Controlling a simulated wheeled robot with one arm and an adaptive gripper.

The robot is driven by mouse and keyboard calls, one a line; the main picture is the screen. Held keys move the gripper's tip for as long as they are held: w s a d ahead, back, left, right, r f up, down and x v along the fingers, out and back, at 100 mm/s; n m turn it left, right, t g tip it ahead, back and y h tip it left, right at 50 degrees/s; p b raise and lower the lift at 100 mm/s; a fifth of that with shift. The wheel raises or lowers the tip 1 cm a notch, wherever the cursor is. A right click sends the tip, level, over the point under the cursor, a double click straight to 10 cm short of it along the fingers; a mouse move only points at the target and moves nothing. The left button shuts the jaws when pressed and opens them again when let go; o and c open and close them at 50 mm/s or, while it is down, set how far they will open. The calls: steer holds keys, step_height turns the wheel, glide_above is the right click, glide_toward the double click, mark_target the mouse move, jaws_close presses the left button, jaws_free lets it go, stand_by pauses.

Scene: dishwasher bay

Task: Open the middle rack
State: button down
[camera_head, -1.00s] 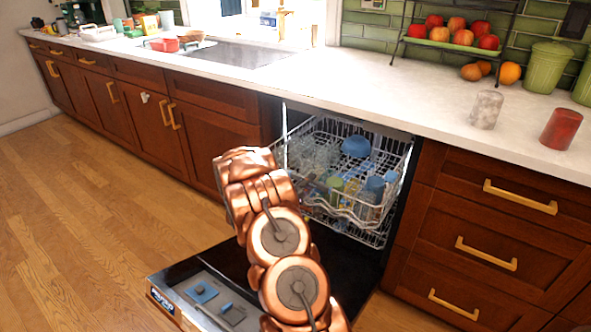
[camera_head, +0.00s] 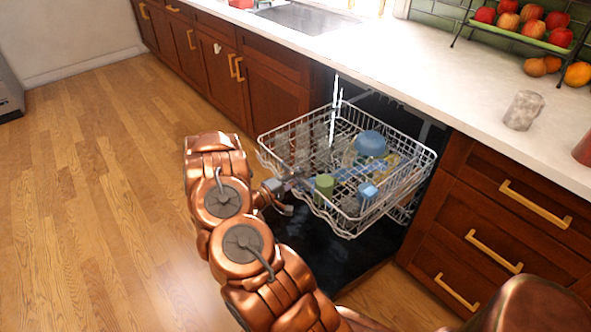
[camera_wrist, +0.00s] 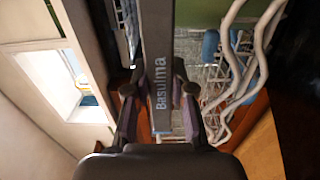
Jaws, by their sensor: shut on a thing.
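The middle rack (camera_head: 400,190) is a white wire basket, out in front of the dishwasher opening. It holds a blue bowl (camera_head: 370,144), a green cup (camera_head: 324,185), a blue cup (camera_head: 367,193) and several clear glasses. My gripper (camera_head: 287,184) is at the rack's front left and is shut on it. In the wrist view, my fingers (camera_wrist: 158,108) stand either side of a dark bar lettered "Basulma" (camera_wrist: 160,75). White rack wires (camera_wrist: 245,70) show on the right there. My arm hides part of the rack's front and the door.
Wooden drawers with brass handles (camera_head: 494,250) stand right of the dishwasher, and cabinets (camera_head: 270,85) left of it. The counter (camera_head: 440,75) above carries a grey cup (camera_head: 523,110) and a fruit stand (camera_head: 530,40). The wooden floor (camera_head: 90,200) on the left is clear.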

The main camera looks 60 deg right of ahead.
steer(key=shift+w+a, duration=0.1)
steer(key=shift+a, duration=0.35)
steer(key=c, duration=1)
jaws_free()
steer(key=shift+w, duration=0.1)
steer(key=shift+o, duration=0.2)
steer(key=v, duration=1.2)
